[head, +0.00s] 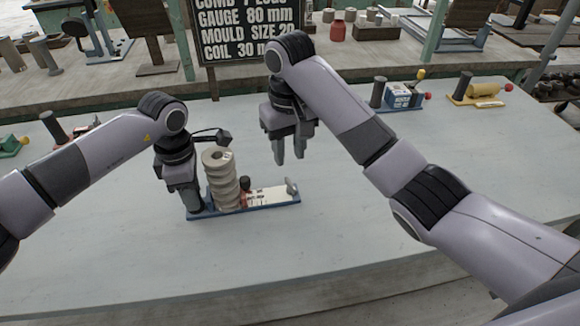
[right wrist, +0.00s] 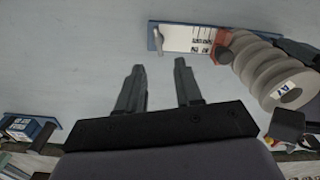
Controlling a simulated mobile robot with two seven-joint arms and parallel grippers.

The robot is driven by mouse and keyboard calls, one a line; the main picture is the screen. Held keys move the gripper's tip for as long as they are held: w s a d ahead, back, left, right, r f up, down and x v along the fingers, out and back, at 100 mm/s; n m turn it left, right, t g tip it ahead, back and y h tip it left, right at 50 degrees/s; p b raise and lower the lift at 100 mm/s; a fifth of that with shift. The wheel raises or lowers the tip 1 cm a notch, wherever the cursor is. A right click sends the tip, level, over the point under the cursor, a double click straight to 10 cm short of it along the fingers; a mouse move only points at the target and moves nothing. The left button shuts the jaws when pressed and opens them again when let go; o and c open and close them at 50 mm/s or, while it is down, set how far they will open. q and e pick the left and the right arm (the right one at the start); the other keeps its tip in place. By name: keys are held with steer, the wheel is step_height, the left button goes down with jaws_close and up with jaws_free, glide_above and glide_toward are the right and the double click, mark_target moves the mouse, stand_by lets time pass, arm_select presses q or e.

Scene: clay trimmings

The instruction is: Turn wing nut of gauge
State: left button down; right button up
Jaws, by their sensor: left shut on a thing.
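The gauge is a blue base (head: 272,200) with a white printed scale (head: 262,196), lying on the pale table. A ribbed beige cylinder (head: 222,182) stands on its left part. Beside the cylinder is a small red piece with a dark knob (head: 245,183). A small grey wing-shaped piece, apparently the wing nut (head: 291,187), stands upright at the right end; it shows in the right wrist view (right wrist: 158,39). My left gripper (head: 186,198) is shut at the base's left end, seemingly on an upright handle it mostly hides. My right gripper (head: 291,150) is open and empty, above and behind the gauge.
Another blue gauge (head: 402,98) and a yellow one (head: 480,94) stand at the back right of the table. A black sign (head: 248,35) stands behind the table. The table (head: 370,240) is clear right of and in front of the gauge.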

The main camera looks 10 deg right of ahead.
step_height(320, 180, up, 4)
steer(key=shift+d, duration=0.1)
stand_by(0.4)
arm_select(q)
steer(key=shift+r, duration=0.1)
steer(key=c, duration=0.7)
jaws_free()
steer(key=shift+o, duration=0.2)
